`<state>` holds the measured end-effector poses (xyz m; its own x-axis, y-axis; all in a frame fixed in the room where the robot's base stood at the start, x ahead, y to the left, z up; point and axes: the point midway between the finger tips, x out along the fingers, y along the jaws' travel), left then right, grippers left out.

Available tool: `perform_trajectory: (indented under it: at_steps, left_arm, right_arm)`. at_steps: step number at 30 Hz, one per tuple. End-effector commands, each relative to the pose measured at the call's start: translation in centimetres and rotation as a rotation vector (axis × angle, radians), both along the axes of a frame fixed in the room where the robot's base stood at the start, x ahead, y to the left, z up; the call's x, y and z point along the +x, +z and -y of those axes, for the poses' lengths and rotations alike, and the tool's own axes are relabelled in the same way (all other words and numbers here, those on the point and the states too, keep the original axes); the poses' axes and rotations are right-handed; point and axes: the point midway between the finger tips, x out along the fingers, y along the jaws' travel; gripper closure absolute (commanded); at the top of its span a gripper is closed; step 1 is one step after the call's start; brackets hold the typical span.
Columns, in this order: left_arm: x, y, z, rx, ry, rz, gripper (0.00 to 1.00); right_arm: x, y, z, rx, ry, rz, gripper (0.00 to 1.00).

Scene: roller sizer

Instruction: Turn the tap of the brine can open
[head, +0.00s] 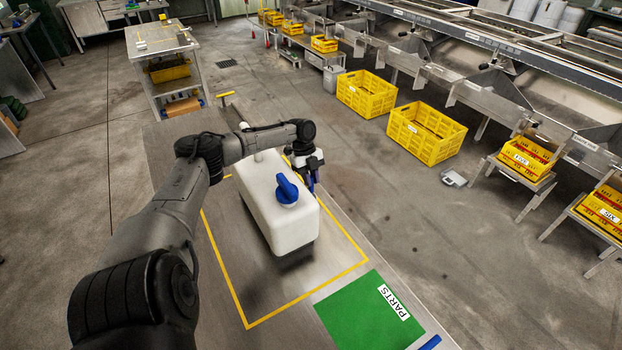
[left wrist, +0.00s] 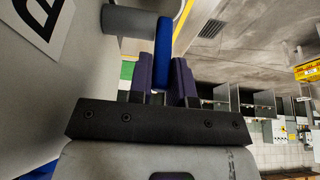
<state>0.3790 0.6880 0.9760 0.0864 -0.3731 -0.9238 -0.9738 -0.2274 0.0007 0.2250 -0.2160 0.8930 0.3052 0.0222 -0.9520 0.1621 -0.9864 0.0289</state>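The brine can (head: 262,205) is a white can with a blue cap (head: 287,190), standing upright on the bench inside a yellow outline. Its pale wall with part of a black-lettered label fills the left of the left wrist view (left wrist: 60,90). The tap is a grey stub (left wrist: 128,20) from the wall with a blue handle (left wrist: 182,22) at its end. My left gripper (head: 309,180) is at the can's far right side. In the left wrist view its two dark purple fingers (left wrist: 161,78) are shut on the blue handle, one on each side. My right gripper is out of view.
A green mat marked PARTS (head: 365,315) lies at the bench's front. A yellow-handled tool (head: 226,94) lies at its far end. Yellow crates (head: 367,95) stand on the floor to the right, beside steel machinery. A small shelved table (head: 165,60) stands behind.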

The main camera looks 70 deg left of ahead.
Motion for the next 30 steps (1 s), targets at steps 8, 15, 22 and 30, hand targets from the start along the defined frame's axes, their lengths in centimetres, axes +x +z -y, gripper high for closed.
perform_trajectory:
  at_steps: [8,15,22,30]
  left_arm:
    - [0.0,0.0,0.0,0.000,0.000,0.000,1.00]
    - [0.1,0.5,0.3,0.037,-0.001,-0.009,1.00]
    - [0.2,0.8,1.2,0.174,-0.005,-0.042,1.00]
    - [0.6,0.2,2.2,0.371,-0.005,-0.085,1.00]
  right_arm:
    - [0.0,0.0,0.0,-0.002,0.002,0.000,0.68]
    - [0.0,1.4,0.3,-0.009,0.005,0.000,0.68]
    - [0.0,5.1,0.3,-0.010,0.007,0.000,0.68]
    - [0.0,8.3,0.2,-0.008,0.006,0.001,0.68]
